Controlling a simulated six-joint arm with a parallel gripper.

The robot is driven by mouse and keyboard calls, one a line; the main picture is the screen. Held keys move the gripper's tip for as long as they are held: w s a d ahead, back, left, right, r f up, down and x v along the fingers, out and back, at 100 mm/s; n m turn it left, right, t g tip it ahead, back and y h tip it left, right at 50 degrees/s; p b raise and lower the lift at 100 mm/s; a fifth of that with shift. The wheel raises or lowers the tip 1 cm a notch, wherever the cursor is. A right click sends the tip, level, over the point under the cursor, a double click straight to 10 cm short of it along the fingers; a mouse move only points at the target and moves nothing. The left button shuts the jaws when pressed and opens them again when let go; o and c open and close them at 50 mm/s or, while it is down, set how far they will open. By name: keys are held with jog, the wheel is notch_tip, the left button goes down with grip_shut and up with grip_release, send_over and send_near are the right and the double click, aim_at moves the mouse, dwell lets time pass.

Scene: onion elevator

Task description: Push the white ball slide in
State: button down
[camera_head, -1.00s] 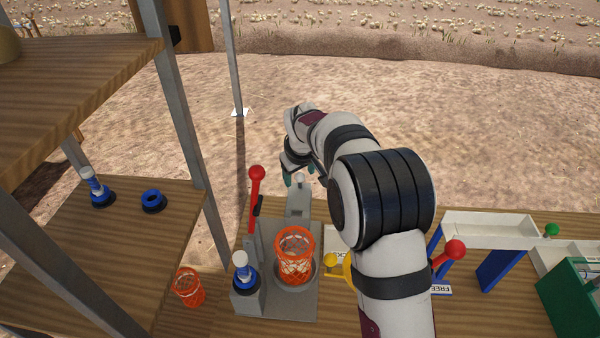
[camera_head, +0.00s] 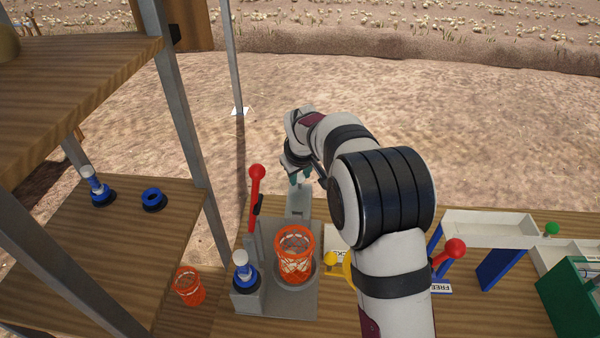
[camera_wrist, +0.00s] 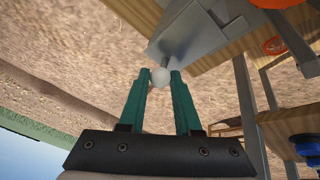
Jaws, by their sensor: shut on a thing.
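The white ball knob (camera_wrist: 160,77) is on the end of a grey slide (camera_wrist: 188,30), which juts from the back of the grey stand and also shows in the head view (camera_head: 298,204). My gripper (camera_wrist: 157,80) has its two teal fingers on either side of the ball, shut on it at the fingertips. In the head view my gripper (camera_head: 300,176) is at the far end of the slide, and its fingers hide the ball there.
An orange basket (camera_head: 295,256) stands on the grey stand (camera_head: 290,305), with a red-knobbed lever (camera_head: 256,195) at its left. A second orange basket (camera_head: 189,287) is farther left. A yellow knob (camera_head: 331,259) and red knob (camera_head: 455,249) flank my arm.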

aim_at(298, 196)
jog(key=shift+s, duration=2.35)
jog(key=c, duration=0.5)
grip_release()
jog(key=shift+r, duration=0.1)
notch_tip(298, 196, up, 6)
jog(key=shift+f, duration=0.1)
